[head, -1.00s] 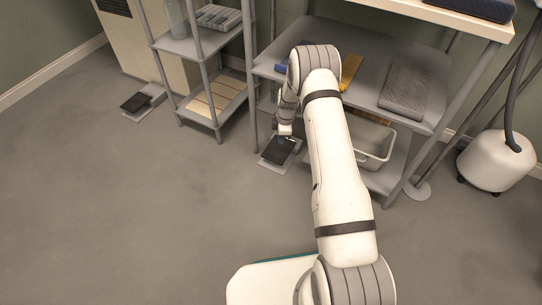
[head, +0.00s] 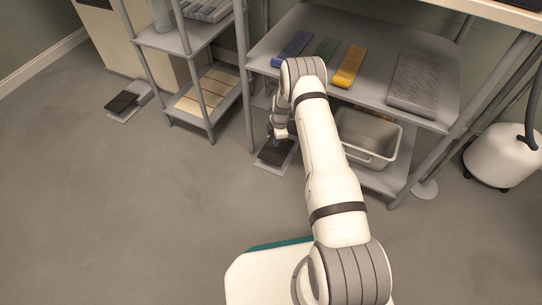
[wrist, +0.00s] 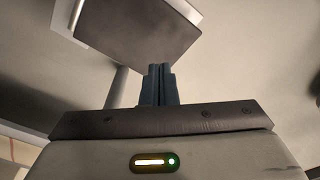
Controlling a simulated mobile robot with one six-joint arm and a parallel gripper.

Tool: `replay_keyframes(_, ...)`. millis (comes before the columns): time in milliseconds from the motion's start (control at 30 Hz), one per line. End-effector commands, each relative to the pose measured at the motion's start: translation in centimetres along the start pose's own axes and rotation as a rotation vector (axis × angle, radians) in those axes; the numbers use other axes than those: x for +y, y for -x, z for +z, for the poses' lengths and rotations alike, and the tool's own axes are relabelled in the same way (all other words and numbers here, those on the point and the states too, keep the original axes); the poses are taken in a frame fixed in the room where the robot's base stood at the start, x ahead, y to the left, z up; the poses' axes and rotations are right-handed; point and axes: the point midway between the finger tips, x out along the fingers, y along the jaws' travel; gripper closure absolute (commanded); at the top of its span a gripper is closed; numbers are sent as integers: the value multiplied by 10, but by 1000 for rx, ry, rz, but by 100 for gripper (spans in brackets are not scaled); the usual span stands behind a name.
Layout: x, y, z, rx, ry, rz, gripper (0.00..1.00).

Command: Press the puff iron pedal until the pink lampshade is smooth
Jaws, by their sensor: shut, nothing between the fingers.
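A black pedal pad (head: 273,155) on a light base plate lies on the floor below the shelf. A second black pedal (head: 122,102) lies farther left by the beige cabinet. My gripper (head: 282,140) is just above the nearer pedal, its dark fingers pointing down. In the wrist view my gripper's fingers (wrist: 157,72) are closed together and empty. Their tips overlap the edge of the dark pedal pad (wrist: 140,28); I cannot tell whether they touch it. No pink lampshade is in view.
A grey shelf (head: 375,65) holds blue, green, yellow and grey folded items. A light bin (head: 368,155) stands on its lower level. A smaller shelf rack (head: 213,115) is left of the nearer pedal. A white round machine (head: 500,157) stands right.

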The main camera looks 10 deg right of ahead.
Motion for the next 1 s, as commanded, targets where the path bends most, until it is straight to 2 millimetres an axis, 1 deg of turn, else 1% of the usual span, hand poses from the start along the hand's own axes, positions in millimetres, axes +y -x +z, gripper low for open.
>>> replay_keyframes(167,0,-11,-2,0,3,-1,100)
replay_keyframes(267,0,-21,-2,0,3,-1,100)
replay_keyframes(600,0,-63,-3,0,4,-1,100)
replay_keyframes(733,0,-69,-3,0,5,0,100)
replay_keyframes(1000,0,-70,-3,0,5,0,100)
